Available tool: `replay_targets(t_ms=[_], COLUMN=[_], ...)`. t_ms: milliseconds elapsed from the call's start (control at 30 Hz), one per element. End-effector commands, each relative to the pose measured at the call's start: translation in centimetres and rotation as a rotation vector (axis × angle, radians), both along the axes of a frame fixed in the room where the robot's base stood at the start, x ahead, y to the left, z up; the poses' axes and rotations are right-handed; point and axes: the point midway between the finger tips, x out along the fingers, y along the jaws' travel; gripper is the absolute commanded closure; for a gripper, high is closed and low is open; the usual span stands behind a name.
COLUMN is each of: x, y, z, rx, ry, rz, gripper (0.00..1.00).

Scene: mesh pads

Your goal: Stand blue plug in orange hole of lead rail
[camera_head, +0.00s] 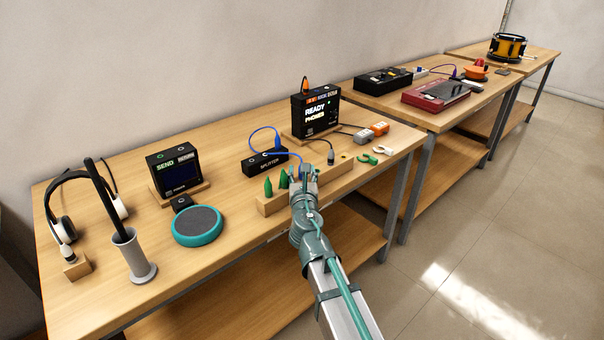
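The lead rail (268,206) is a long wooden bar along the table's front edge. Several green cones stand on its left part, and a dark plug (331,156) stands further right. A small yellowish spot (345,156) shows near its right end; I cannot make out an orange hole. My gripper (304,172) is over the middle of the rail and hides part of it. A blue cable (285,153) runs from the black splitter (265,161) to the gripper's fingertips. The blue plug itself is too small or hidden to make out. I cannot tell whether the fingers are closed on it.
A black box reading "READY PHONES" (315,113) stands behind the rail. Green and white clips (367,158) lie to the right, near orange and grey blocks (372,131). A teal round pad (197,225), a grey holder (133,257) and headphones (64,228) are at the left.

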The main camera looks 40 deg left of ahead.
Motion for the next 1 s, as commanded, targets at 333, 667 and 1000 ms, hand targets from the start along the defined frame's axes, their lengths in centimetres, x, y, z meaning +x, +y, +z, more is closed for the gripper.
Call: replay_targets(t_ms=[333, 667, 1000], x=[-1.1, -5.5, -9.1], y=[-1.0, -4.8, -7.7], z=[0.0, 0.0, 0.0], rx=[0.0, 0.0, 0.0], ry=[0.0, 0.0, 0.0], rz=[0.001, 0.002, 0.001], gripper=[0.52, 0.52, 0.52])
